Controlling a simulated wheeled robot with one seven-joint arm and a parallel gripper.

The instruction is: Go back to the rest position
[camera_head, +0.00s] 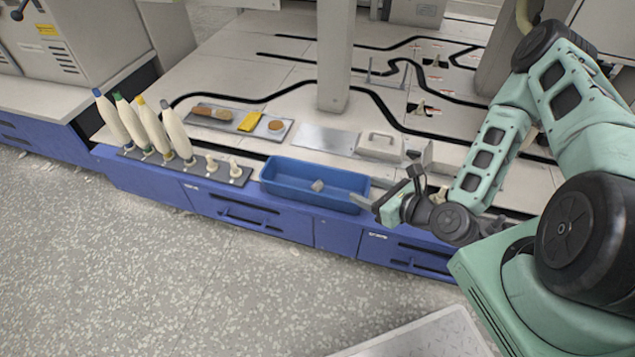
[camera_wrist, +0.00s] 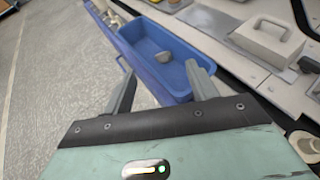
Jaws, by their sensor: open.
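My gripper (camera_head: 386,190) is open and empty, just right of the blue tray (camera_head: 275,189) in the head view. In the wrist view my gripper's two fingers (camera_wrist: 158,88) stand apart, with the blue tray (camera_wrist: 128,36) beyond them. One small grey-white piece (camera_head: 318,186) lies in the tray; it also shows in the wrist view (camera_wrist: 191,72). My arm reaches in from the right with its elbow raised.
Left of the tray, a dark rack (camera_head: 238,178) holds several bobbins with coloured tips and some empty pegs. A metal plate (camera_head: 222,110) behind carries a brush, a yellow item and a round piece. A grey handled block (camera_head: 380,146) stands behind the tray. The floor in front is clear.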

